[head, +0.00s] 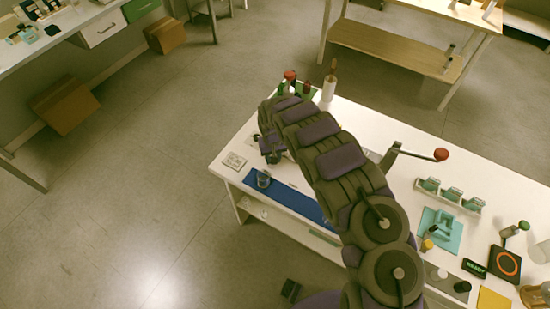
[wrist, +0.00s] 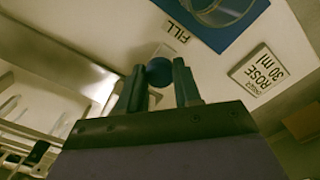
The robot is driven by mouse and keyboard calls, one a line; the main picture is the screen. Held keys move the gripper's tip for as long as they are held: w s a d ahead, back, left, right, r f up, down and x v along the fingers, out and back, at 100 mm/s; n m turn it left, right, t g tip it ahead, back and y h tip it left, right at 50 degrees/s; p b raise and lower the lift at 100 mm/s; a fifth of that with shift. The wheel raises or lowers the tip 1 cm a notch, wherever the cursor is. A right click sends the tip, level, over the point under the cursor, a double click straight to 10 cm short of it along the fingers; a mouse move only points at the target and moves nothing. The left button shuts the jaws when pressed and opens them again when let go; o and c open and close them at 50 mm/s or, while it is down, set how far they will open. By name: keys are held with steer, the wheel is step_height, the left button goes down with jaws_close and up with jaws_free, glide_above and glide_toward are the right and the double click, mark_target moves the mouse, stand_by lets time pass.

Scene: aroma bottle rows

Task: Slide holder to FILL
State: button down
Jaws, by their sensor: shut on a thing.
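My gripper (wrist: 159,78) is shut on a round blue knob (wrist: 159,70), one finger on each side of it. What the knob is fixed to is hidden. A FILL label (wrist: 177,30) lies just beyond the fingertips. A blue piece (wrist: 240,32) with a round clear glass (wrist: 222,10) is at the top of the wrist view. In the head view a glass (head: 263,179) stands at the left end of a long blue strip (head: 300,203). My gripper (head: 272,155) is just behind that glass, partly hidden by my arm. I cannot make out the holder's full outline.
A card reading ROSE 30 ml (wrist: 259,69) lies right of the knob; it shows at the table's left corner (head: 234,160). A red-knobbed lever (head: 440,154), a rack of green-topped bottles (head: 450,193) and a teal tray (head: 440,231) stand to the right.

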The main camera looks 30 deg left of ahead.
steer(key=c, duration=1.2)
jaws_free()
steer(key=shift+a, duration=0.15)
steer(key=o, duration=0.4)
steer(key=shift+a+f, duration=0.1)
steer(key=shift+a, duration=0.2)
steer(key=shift+d+r, duration=0.3)
steer(key=shift+d, duration=0.05)
steer(key=r+p, duration=0.1)
steer(key=r, duration=1)
steer(key=r+p, duration=0.1)
steer(key=r, duration=0.4)
steer(key=shift+w+a+r+p, duration=0.1)
steer(key=shift+a+r+p, duration=0.2)
steer(key=shift+r, duration=0.05)
